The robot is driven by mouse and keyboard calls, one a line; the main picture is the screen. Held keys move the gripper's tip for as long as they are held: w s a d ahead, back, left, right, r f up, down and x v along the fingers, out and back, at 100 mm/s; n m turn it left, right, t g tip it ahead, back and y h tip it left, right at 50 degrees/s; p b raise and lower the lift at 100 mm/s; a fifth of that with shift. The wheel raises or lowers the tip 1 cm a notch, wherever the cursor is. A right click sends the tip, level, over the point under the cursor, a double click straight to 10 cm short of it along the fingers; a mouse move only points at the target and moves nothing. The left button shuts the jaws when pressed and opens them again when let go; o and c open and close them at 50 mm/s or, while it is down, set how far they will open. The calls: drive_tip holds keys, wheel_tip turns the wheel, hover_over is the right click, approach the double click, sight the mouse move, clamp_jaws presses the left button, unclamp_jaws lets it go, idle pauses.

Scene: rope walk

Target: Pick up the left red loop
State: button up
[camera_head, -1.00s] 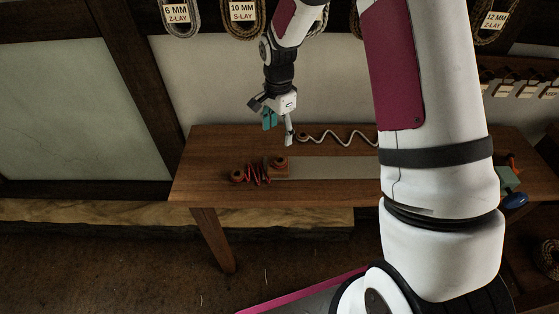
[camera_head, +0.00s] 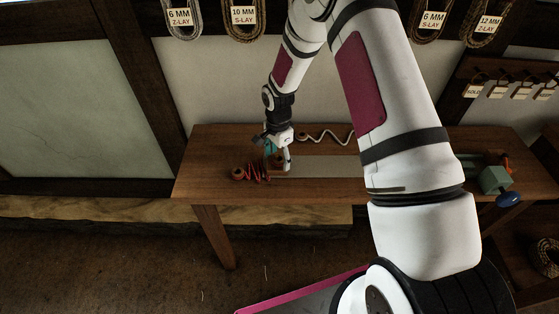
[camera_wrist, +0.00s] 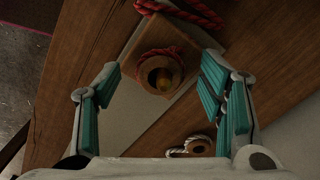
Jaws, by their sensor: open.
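A thin red loop (camera_wrist: 168,52) lies around a round wooden post on a square wooden block (camera_wrist: 130,60) in the wrist view. The post has a dark hollow with a yellowish knob inside. My gripper (camera_wrist: 160,76) is open, its teal-padded fingers on either side of the post and apart from it. In the head view my gripper (camera_head: 277,160) points down over the block near the table's left end and largely hides the loop. A zigzag red rope (camera_head: 256,173) lies just left of it, with a round wooden piece (camera_head: 238,174) at its left end.
A long grey strip (camera_head: 325,167) runs along the wooden table (camera_head: 210,187). A wavy white rope (camera_head: 328,136) lies behind it; its looped end (camera_wrist: 190,148) shows in the wrist view. A green device (camera_head: 495,180) with a blue knob stands at the right end.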

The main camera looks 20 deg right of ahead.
drive_tip(key=shift+f, duration=0.1)
drive_tip(key=shift+c, duration=0.5)
drive_tip(key=c, duration=0.8)
drive_tip(key=shift+c, duration=0.2)
wheel_tip(320, 180, up, 18)
drive_tip(key=p, duration=0.2)
drive_tip(key=shift+p, duration=0.35)
